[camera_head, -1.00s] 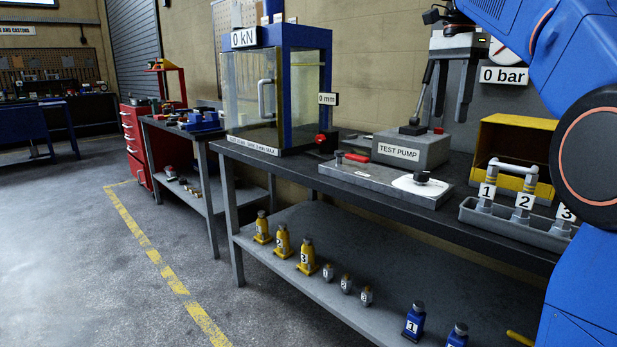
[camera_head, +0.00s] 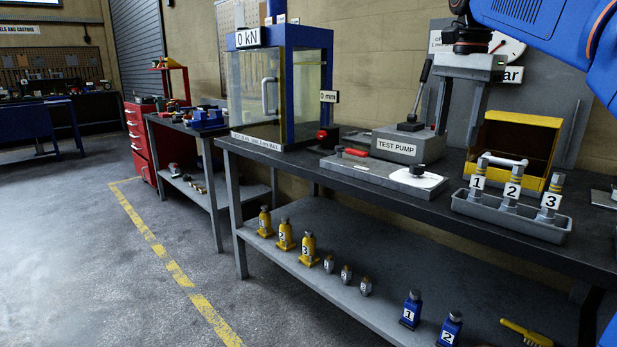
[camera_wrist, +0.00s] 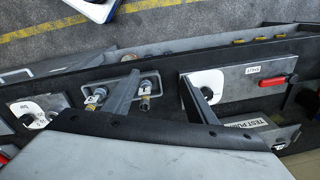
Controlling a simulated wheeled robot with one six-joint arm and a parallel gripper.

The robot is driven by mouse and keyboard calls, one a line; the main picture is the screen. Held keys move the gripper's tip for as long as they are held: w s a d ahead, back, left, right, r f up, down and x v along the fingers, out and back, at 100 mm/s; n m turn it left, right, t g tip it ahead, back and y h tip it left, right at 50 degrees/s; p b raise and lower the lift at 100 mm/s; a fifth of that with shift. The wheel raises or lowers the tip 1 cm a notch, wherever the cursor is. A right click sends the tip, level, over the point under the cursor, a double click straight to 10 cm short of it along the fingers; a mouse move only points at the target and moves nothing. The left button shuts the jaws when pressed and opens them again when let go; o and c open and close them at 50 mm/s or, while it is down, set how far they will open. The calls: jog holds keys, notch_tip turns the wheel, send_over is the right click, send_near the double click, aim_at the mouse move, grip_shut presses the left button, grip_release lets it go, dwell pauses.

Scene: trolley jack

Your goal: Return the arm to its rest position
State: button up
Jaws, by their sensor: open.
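My blue arm (camera_head: 555,25) crosses the upper right of the head view. My gripper (camera_head: 454,135) hangs from it with its two grey fingers pointing down, in front of the wall behind the bench. The fingers are apart with nothing between them. In the wrist view my gripper (camera_wrist: 160,88) shows two spread dark fingers and a large grey body below. The bench lies beneath, and a grey tray (camera_wrist: 113,86) shows behind the left finger. The gap to the bench is hard to judge.
The bench (camera_head: 400,205) holds a test pump (camera_head: 410,150), a yellow box (camera_head: 512,150), a grey tray (camera_head: 510,217) with numbered parts and a glass-walled press (camera_head: 278,85). Its lower shelf (camera_head: 400,280) carries bottle jacks and a yellow brush (camera_head: 525,332). Open floor lies left.

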jog(key=s+f+n+t, duration=0.1)
jog(key=s+f+n, duration=0.3)
jog(key=s+f, duration=0.4)
jog(key=s+a+f+n+t, duration=0.1)
jog(key=s+f+n, duration=0.3)
jog(key=s+f, duration=0.5)
jog(key=s+a+f+n+t, duration=0.1)
jog(key=s+f+n, duration=0.3)
jog(key=f, duration=1.5)
jog(key=s+t, duration=0.1)
jog(key=s, duration=0.3)
jog(key=shift+s, duration=0.35)
